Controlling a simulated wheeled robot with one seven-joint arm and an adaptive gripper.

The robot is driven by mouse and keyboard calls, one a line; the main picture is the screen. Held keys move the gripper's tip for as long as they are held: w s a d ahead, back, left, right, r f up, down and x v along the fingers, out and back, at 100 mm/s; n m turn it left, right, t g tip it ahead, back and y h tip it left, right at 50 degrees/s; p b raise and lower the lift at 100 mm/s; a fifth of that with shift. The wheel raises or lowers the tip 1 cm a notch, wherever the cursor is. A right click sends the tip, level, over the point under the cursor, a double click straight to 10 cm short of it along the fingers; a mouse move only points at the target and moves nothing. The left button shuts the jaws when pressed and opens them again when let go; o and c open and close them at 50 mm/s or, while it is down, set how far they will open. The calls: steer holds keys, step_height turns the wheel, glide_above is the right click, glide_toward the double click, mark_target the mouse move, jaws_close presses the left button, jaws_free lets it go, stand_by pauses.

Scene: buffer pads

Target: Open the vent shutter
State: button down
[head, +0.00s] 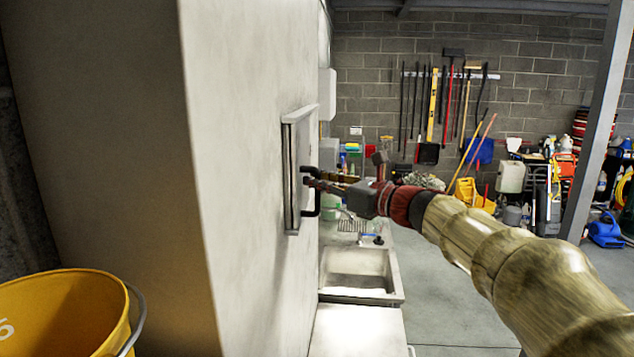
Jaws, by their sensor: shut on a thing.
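The vent shutter (291,205) is a narrow framed panel on the pale wall, seen nearly edge-on left of the picture's middle. A dark bar handle (309,213) stands out from its right side. The fingertips partly cover the handle, so the exact contact is hard to see. The shutter's front face is mostly hidden by the steep angle, and I cannot tell whether its panel stands away from its frame.
A yellow bucket (60,315) stands at the lower left. A sink (358,270) with a counter lies below and beyond my gripper. Tools (445,100) hang on the block wall at the back. A grey post (598,120) rises at the right. Open floor (450,300) lies right of the sink.

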steer(key=shift+w, duration=0.1)
stand_by(0.6)
steer(key=w+d+p, duration=0.3)
steer(key=w+p, duration=0.4)
steer(key=w, duration=0.7)
steer(key=shift+w, duration=0.3)
steer(key=c, duration=2.2)
jaws_free()
steer(key=shift+o, duration=0.2)
